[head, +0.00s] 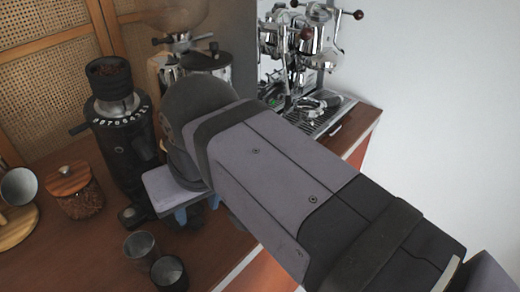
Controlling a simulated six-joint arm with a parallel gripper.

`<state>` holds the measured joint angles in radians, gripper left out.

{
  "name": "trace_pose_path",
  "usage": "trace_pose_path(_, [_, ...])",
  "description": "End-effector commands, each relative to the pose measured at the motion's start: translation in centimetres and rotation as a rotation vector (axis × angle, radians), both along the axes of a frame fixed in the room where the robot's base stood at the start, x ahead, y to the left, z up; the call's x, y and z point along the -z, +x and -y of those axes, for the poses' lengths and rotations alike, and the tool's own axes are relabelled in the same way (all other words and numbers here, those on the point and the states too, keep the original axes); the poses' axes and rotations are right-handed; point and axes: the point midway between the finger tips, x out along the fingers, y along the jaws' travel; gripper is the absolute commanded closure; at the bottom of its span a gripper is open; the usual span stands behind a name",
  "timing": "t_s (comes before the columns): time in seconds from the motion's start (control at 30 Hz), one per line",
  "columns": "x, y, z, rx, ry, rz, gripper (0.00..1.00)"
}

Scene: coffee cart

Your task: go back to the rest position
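My arm reaches from the lower right of the head view to the middle of the cart. My gripper (196,212) is at its end, low over the brown counter (80,248). The light grey gripper body and small blue parts below it show. The arm hides most of the fingers, so I cannot tell how far apart they are or whether they hold anything.
A black grinder (118,140) stands left of my gripper. Two dark metal cups (140,246) (169,272) stand in front. A wooden-lidded jar (74,192) is further left. An espresso machine (300,60) stands behind my arm, at the white wall.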

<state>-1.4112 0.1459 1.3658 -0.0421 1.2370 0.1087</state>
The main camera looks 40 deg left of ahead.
Motion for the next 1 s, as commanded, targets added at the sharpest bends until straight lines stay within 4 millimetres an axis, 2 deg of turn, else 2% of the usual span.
trace_pose_path(0.07, [0.0,0.3,0.1,0.007,-0.002,0.0,0.62])
trace_pose_path(0.17, [0.1,1.9,0.8,0.039,-0.011,-0.002,0.62])
trace_pose_path(0.27, [0.5,4.9,2.3,0.105,-0.032,-0.007,0.62])
trace_pose_path(0.37, [1.1,9.1,5.1,0.204,-0.061,-0.017,0.62])
trace_pose_path(0.47, [2.0,13.6,9.3,0.327,-0.095,-0.033,0.62])
trace_pose_path(0.5, [2.5,15.2,11.3,0.381,-0.11,-0.044,0.62])
trace_pose_path(0.57, [3.2,17.4,14.6,0.462,-0.131,-0.059,0.62])
trace_pose_path(0.6, [3.6,18.5,16.8,0.516,-0.144,-0.072,0.62])
trace_pose_path(0.67, [4.3,19.9,20.3,0.595,-0.163,-0.091,0.62])
trace_pose_path(0.7, [4.7,20.6,22.6,0.65,-0.174,-0.104,0.62])
trace_pose_path(0.8, [5.7,21.4,28.5,0.783,-0.199,-0.143,0.62])
trace_pose_path(0.87, [6.3,21.2,31.9,0.863,-0.214,-0.169,0.62])
trace_pose_path(0.9, [6.7,20.9,34.1,0.915,-0.222,-0.185,0.62])
trace_pose_path(1.0, [7.5,19.4,38.8,1.034,-0.238,-0.229,0.62])
